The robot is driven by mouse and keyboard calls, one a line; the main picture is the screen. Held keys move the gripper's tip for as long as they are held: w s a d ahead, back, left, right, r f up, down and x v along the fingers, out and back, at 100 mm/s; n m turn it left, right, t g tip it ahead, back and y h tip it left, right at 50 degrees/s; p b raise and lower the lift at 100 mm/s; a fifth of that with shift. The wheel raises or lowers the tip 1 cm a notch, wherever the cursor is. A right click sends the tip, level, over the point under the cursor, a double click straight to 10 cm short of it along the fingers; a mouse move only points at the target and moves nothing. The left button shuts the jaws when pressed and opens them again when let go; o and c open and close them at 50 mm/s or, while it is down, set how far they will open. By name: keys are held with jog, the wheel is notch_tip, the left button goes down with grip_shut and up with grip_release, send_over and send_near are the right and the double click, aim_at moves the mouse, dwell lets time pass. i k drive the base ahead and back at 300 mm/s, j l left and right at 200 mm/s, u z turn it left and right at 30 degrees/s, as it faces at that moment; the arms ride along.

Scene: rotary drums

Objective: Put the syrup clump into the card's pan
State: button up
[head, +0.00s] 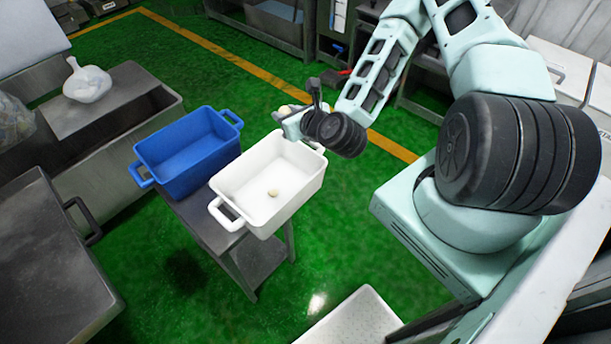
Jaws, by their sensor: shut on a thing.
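A blue pan (187,185) stands to the left of the white one and is empty as far as I can see. I cannot make out a card in this view.
A grey metal trough (150,130) with a white tied bag (87,80) on its lid stands at the left. A dark metal table (50,265) is at the lower left. A white tray (350,322) is at the bottom. Green floor is open beyond the pans.

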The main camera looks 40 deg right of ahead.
aim_at(253, 200)
jog(key=i+l+z, duration=0.15)
jog(key=l, duration=0.25)
jog(key=i+l+z, duration=0.2)
jog(key=l, duration=0.2)
jog(key=i+l+z, duration=0.15)
jog(key=l, duration=0.25)
jog(key=i+l+z, duration=0.15)
